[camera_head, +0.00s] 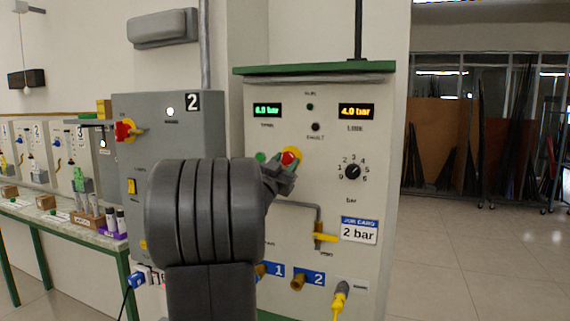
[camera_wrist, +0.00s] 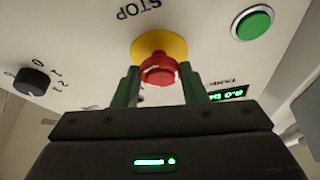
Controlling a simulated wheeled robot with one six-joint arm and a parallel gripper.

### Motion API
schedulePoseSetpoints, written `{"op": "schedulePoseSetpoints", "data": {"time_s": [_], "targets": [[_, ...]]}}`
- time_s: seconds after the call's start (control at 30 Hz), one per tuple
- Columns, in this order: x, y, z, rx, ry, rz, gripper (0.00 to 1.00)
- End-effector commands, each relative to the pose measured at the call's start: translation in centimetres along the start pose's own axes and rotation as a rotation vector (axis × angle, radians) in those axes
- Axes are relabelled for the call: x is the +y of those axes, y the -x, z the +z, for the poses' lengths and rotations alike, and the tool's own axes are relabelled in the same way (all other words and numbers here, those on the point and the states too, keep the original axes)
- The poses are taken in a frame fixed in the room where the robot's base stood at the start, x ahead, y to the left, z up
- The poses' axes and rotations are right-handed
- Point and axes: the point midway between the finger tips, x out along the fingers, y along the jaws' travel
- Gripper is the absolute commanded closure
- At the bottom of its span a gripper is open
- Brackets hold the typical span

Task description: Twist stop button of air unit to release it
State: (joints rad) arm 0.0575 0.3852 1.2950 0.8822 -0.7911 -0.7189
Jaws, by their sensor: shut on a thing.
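The air unit (camera_head: 340,105) is a pale panel with a green top. Its red stop button (camera_head: 289,157) sits on a yellow collar, and my gripper (camera_head: 280,172) is at it from below right. In the wrist view the red button (camera_wrist: 159,70) lies between the two green fingers of my gripper (camera_wrist: 160,88). The fingers are shut on it, one on each side. The yellow collar (camera_wrist: 160,45) shows behind the button, with the word STOP near it.
A green button (camera_wrist: 252,22) is beside the stop button. A numbered knob (camera_head: 352,171), a yellow-handled lever (camera_head: 325,237) and a job card reading 2 bar (camera_head: 359,230) are on the panel. A grey cabinet (camera_head: 180,130) marked 2 stands to the left.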

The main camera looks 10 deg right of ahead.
Motion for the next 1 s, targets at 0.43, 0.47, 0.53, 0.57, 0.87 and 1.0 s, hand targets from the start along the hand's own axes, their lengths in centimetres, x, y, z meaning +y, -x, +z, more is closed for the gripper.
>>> {"op": "schedulePoseSetpoints", "data": {"time_s": [0.43, 0.47, 0.53, 0.57, 0.87, 1.0], "targets": [[-0.17, -0.02, -0.06, -0.001, -0.140, 0.058, 0.84], [-0.19, -0.04, -0.07, -0.001, -0.160, 0.066, 0.84], [-0.22, -0.06, -0.10, -0.001, -0.211, 0.088, 0.84], [-0.24, -0.07, -0.12, 0.000, -0.232, 0.097, 0.84], [-0.42, -0.08, -0.18, -0.001, -0.446, 0.185, 0.84], [-0.42, -0.06, -0.17, -0.001, -0.525, 0.218, 0.84]]}}
